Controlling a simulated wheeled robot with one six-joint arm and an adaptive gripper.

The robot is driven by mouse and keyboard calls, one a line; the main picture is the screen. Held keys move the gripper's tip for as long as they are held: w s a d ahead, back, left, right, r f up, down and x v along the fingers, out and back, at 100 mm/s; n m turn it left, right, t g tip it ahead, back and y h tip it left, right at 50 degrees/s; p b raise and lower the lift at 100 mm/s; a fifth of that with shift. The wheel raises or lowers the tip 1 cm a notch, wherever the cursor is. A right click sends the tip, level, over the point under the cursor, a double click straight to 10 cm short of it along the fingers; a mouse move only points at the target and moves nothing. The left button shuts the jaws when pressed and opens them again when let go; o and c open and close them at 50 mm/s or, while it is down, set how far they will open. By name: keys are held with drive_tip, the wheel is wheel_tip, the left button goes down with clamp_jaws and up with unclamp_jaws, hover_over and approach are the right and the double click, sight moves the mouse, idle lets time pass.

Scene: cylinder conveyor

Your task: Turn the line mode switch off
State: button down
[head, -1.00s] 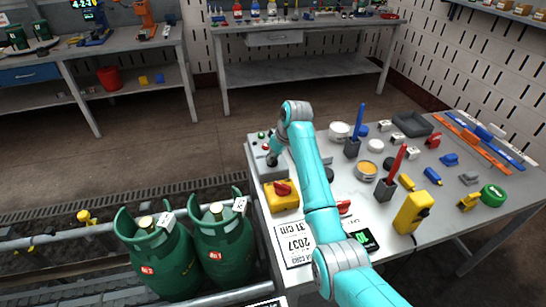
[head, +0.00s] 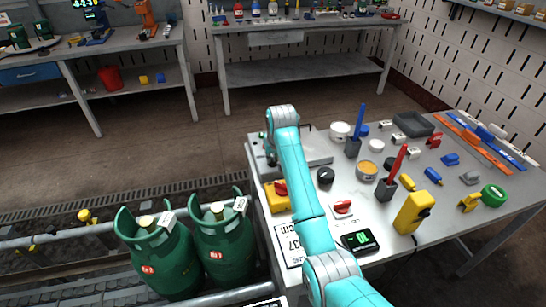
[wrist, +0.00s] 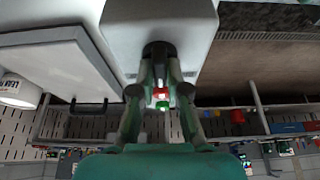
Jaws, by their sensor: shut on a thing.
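A grey control box (wrist: 180,20) fills the top middle of the wrist view. A black round knob (wrist: 158,47) stands on it, with a red button (wrist: 160,93) and a green button (wrist: 161,105) beyond. My gripper (wrist: 159,64) is shut on this knob, one finger on each side. No label is readable, so I cannot confirm it is the line mode switch. In the head view the box (head: 256,158) is at the table's far left corner. My arm hides the knob there.
A yellow box with a red rotary switch (head: 277,200), a black dial (head: 325,176) and a red rocker switch (head: 343,208) lie near my arm. Green gas cylinders (head: 222,250) stand left of the table. A grey plate with a handle (head: 316,150) lies right of the box.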

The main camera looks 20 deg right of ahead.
idle(0.3)
drive_tip(key=c, duration=1.2)
unclamp_jaws()
drive_tip(key=shift+o, duration=0.2)
drive_tip(key=shift+r, duration=0.1)
drive_tip(key=v, duration=1.1)
drive_tip(key=shift+s+r, duration=0.15)
drive_tip(key=shift+r, duration=0.25)
